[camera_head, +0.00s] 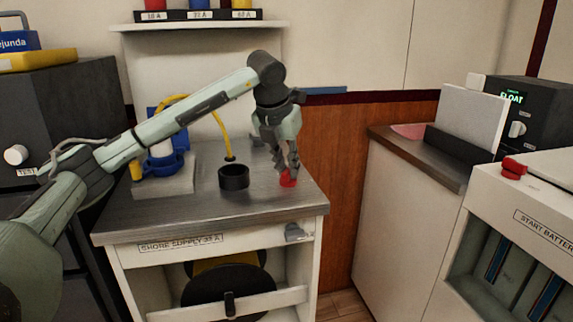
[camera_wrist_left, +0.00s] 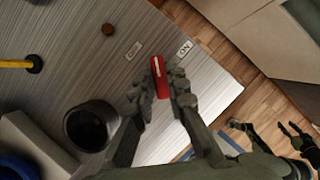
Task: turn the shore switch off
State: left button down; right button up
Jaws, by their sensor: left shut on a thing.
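The shore switch is a red handle (camera_head: 288,179) with a pale line along it, on the metal top (camera_head: 120,217) of the cabinet marked SHORE SUPPLY. My left gripper (camera_head: 285,170) reaches down to it. In the left wrist view the red handle (camera_wrist_left: 160,78) is between the fingers of my left gripper (camera_wrist_left: 162,90), which are shut on it. An ON label (camera_wrist_left: 184,48) is right of the handle's far end, and another small label (camera_wrist_left: 133,50) is left of it. The handle points roughly between them. My right gripper (camera_wrist_left: 262,127) shows over the floor, its fingers apart.
A black round cup (camera_head: 233,177) stands left of the switch. A yellow cable (camera_head: 219,130) enters the top behind it, and a blue fitting (camera_head: 165,160) is at left. Another counter (camera_head: 420,150) and a battery box (camera_head: 520,185) stand at right, across a gap.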

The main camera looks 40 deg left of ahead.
pick_arm(q)
jog(key=n+y, duration=0.1)
jog(key=n, duration=0.2)
jog(key=n+g+y, duration=0.1)
jog(key=n, duration=0.1)
jog(key=shift+w+d+r+n+p, duration=0.1)
jog(key=shift+d+n+p, duration=0.05)
jog(key=shift+n+p, duration=0.2)
jog(key=shift+n, duration=0.85)
pick_arm(e)
jog(key=shift+s+d+f, duration=0.15)
jog(key=shift+s+f, duration=0.35)
jog(key=shift+f, duration=0.3)
jog(key=shift+s+d+f, duration=0.15)
jog(key=shift+s+f, duration=0.3)
jog(key=shift+f, duration=0.3)
pick_arm(q)
jog(key=shift+g, duration=0.3)
jog(key=c, duration=1.5)
grip_release()
jog(key=shift+y, duration=0.3)
jog(key=shift+c, duration=0.2)
jog(key=v, duration=1.2)
pick_arm(e)
jog(key=shift+s, duration=0.15)
